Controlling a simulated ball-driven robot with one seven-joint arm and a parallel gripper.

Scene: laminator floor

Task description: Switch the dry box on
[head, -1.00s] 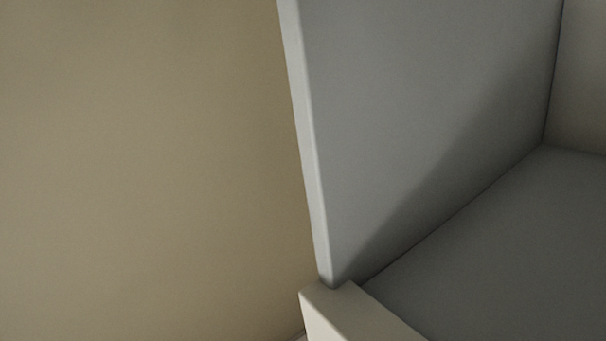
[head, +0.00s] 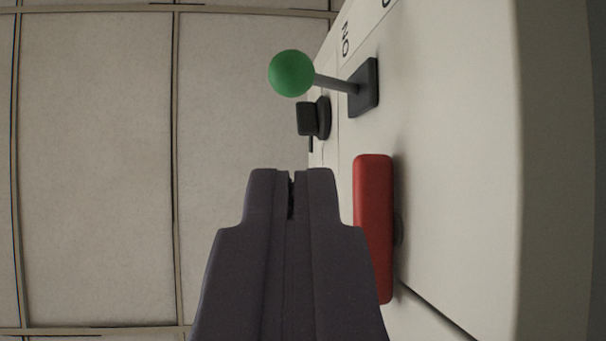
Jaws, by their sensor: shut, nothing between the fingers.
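A pale panel (head: 455,150), seen steeply from the side, fills the right of the view; I take it to be the dry box's face, though no name is readable. A lever with a green ball (head: 291,74) sticks out from a dark slotted plate (head: 364,88) on it. Dark sideways lettering that looks like "ON" (head: 345,38) is printed near the plate, with another label cut off at the top edge. My gripper (head: 291,172) is shut and empty. Its tips are below the green ball in the picture and apart from it.
A red bar handle (head: 373,215) stands on the panel just right of my gripper, partly behind it. A seam (head: 435,308) runs across the panel's lower part. The left side, before a pale tiled surface (head: 95,170), is free.

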